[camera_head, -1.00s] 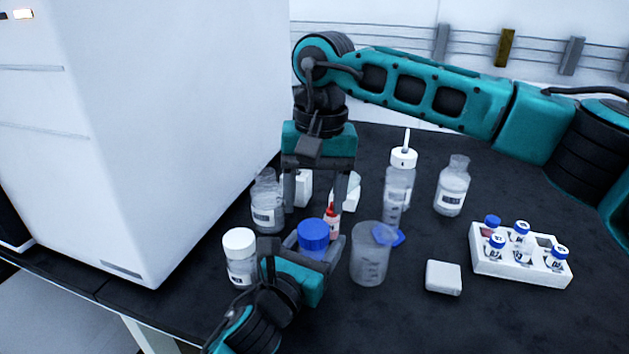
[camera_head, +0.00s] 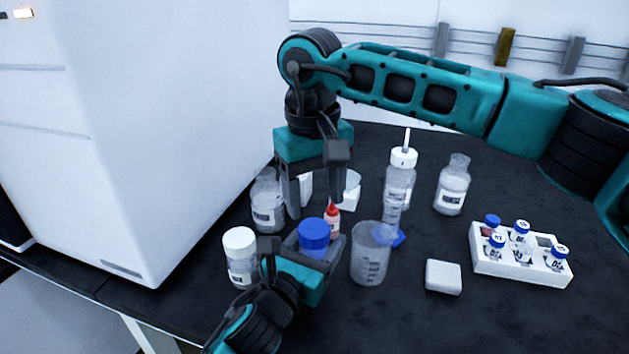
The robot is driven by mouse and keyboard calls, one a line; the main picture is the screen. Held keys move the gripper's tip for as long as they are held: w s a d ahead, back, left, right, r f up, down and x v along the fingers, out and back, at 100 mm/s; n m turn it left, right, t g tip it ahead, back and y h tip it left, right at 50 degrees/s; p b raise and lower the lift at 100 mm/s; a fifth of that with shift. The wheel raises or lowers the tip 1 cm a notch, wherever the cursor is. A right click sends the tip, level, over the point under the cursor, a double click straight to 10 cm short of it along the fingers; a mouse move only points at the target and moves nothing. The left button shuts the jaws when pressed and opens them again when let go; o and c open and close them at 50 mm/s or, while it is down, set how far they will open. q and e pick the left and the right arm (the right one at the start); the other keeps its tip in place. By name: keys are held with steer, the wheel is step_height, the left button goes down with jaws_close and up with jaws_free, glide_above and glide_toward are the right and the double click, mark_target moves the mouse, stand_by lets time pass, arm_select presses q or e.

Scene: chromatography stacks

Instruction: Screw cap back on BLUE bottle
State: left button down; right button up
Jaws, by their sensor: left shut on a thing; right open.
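The blue-capped bottle stands upright in the jaws of my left gripper (camera_head: 315,250), which is shut on its body. The blue cap (camera_head: 314,233) sits on the bottle's top; I cannot tell how tightly. The bottle's body is mostly hidden by the gripper. My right gripper (camera_head: 315,205) points down above and just behind the blue cap. Its fingers are apart, with nothing between them, and do not touch the cap.
A white-capped bottle (camera_head: 240,256) stands left of my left gripper, a clear beaker (camera_head: 370,262) right of it. A red-tipped small bottle (camera_head: 332,223) and clear bottle (camera_head: 267,210) stand close behind. A vial rack (camera_head: 520,270) and white block (camera_head: 443,277) lie right.

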mark_target(316, 228)
step_height(316, 228, down, 6)
steer(key=shift+w+d, duration=0.1)
stand_by(0.4)
